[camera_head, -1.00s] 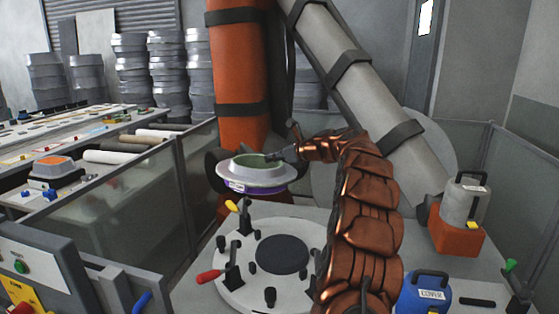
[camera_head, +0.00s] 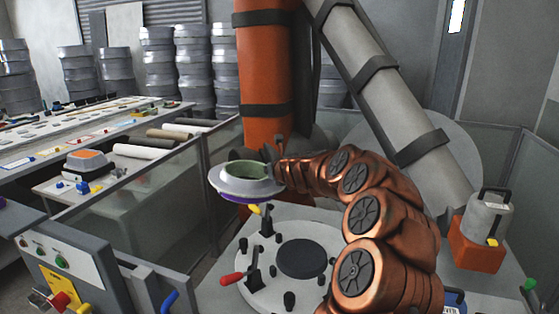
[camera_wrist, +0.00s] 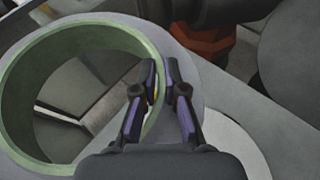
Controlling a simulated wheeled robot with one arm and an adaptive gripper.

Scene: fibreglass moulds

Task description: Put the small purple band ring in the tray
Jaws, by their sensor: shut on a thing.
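The purple band ring (camera_head: 218,180) is a pale grey flanged ring with a green inner wall and a purple band low on its outside. My gripper (camera_head: 270,158) is shut on the right side of its rim and holds it level in the air, behind and above the round clamp plate. In the wrist view my gripper's dark fingers (camera_wrist: 160,88) pinch the green wall of the ring (camera_wrist: 22,62) from both sides. The ring's underside is mostly hidden. I cannot make out a tray for certain in these views.
The round clamp plate (camera_head: 258,288) has red and yellow handled clamps. Clear guard panels (camera_head: 130,205) stand to its left. Beyond them is a long bench (camera_head: 110,125) with small parts and rolls. An orange column (camera_head: 265,75) rises close behind the ring. A control box (camera_head: 70,255) stands front left.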

